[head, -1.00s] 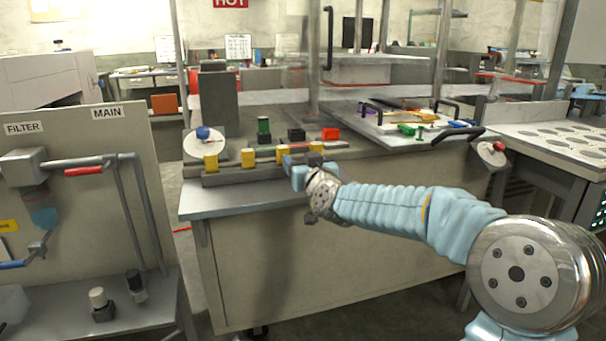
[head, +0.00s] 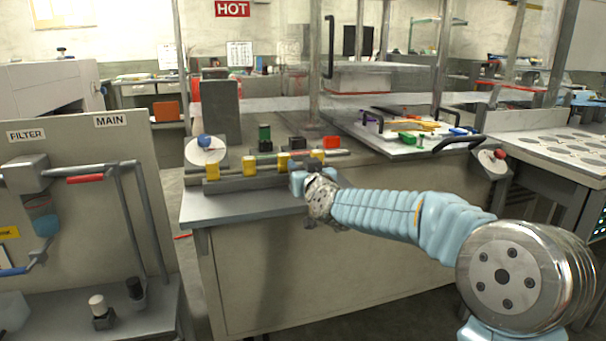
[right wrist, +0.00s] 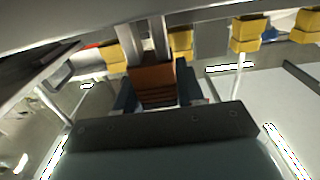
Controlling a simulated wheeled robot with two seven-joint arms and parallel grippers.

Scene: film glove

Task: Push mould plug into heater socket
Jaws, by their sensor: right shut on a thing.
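In the right wrist view the dark blue fingers (right wrist: 156,92) are shut on an orange-brown block (right wrist: 152,78), which looks like the mould plug. Two pale metal bars (right wrist: 157,38) reach from it towards the rail. I cannot tell whether they enter a socket. The heater socket is not clearly made out, and the plug is hidden by the gripper in the head view. My left gripper is not in view.
Behind the rail stand a green-and-black part (head: 265,138), a black block (head: 297,142) and a red block (head: 331,142). A tray (head: 380,137) of coloured tools lies at the back right.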

